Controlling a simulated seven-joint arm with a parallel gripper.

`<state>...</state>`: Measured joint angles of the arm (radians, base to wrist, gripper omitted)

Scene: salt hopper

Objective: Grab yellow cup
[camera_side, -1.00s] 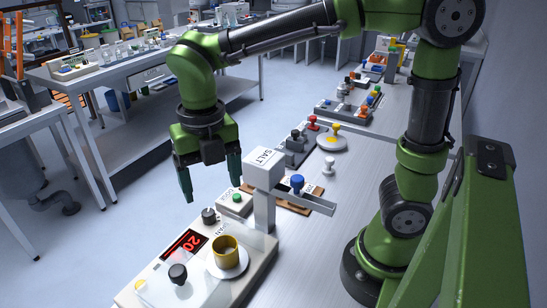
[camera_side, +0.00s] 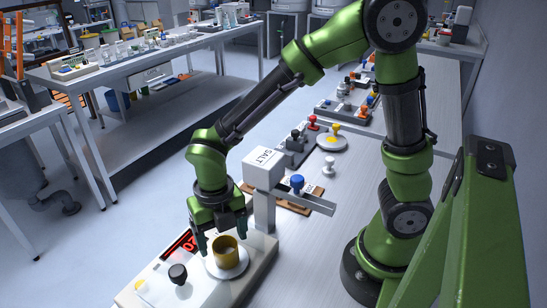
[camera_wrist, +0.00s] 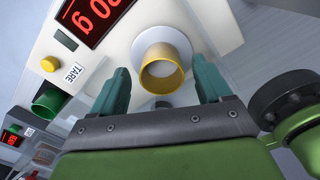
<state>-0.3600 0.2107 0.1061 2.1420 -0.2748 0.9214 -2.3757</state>
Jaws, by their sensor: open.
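The yellow cup (camera_side: 226,250) stands upright on the round white pan (camera_side: 228,268) of the scale in the side view. My gripper (camera_side: 222,240) is open just above and behind the cup, pointing down. In the wrist view, the cup (camera_wrist: 161,72) shows its round rim, with a pale inside. It sits between the two teal fingertips (camera_wrist: 161,82), a little beyond them. A gap shows between the cup and each finger, and the fingers are not closed on it.
The white SALT hopper (camera_side: 264,166) stands close to the right of my gripper, with a blue-knobbed slide (camera_side: 297,183). The floor to the left is clear.

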